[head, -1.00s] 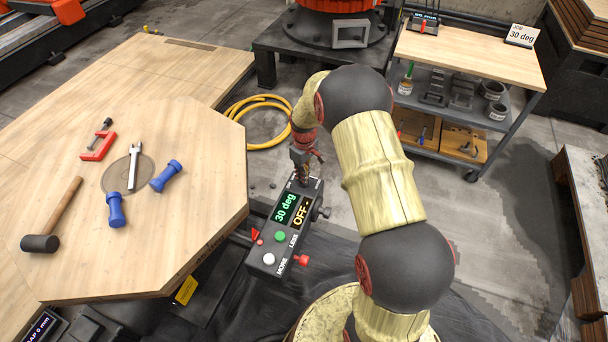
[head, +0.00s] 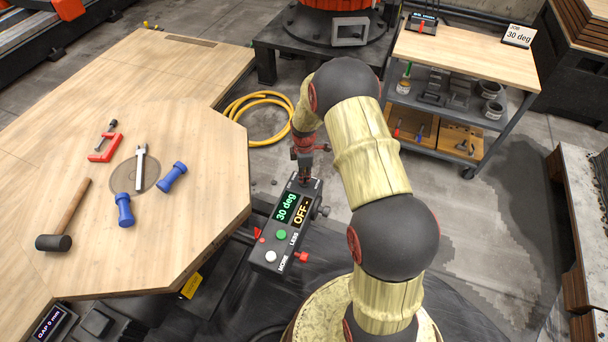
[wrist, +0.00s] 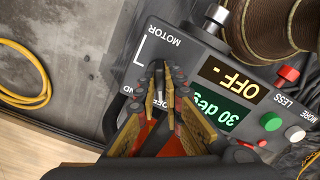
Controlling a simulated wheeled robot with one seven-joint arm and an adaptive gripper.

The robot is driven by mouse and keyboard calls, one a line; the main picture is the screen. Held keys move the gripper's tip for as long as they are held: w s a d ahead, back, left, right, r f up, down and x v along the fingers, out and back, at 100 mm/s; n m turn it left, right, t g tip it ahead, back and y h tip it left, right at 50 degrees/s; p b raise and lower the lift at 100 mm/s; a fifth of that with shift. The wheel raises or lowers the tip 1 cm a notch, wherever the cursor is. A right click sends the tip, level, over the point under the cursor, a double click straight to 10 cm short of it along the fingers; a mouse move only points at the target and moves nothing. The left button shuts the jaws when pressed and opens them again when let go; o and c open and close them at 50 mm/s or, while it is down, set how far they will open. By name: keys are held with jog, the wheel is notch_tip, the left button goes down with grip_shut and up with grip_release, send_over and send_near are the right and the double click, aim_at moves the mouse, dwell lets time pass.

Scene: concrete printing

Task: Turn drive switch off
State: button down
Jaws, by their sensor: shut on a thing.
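The dark control box (head: 268,240) stands beside the wooden table. Its green display (head: 286,208) reads 30 deg and its orange display (head: 302,211) reads OFF; both also show in the wrist view. The drive switch (wrist: 158,68) is a small dark lever at the box end marked MOTOR. My gripper (wrist: 161,84) is shut on this lever, its fingertips on either side of it. The fingers cover part of the switch labels and the green display. In the head view my gripper (head: 305,174) is at the far end of the box.
Green (head: 281,235) and white (head: 271,256) buttons and a red knob (head: 301,257) are on the box's near part. The wooden table (head: 200,240) with tools lies left. A yellow hose (head: 262,141) lies on the floor behind. A cart (head: 460,55) stands at the back right.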

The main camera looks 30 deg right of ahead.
jog(key=shift+n, duration=0.5)
jog(key=c, duration=1.9)
grip_release()
notch_tip(320, 180, up, 12)
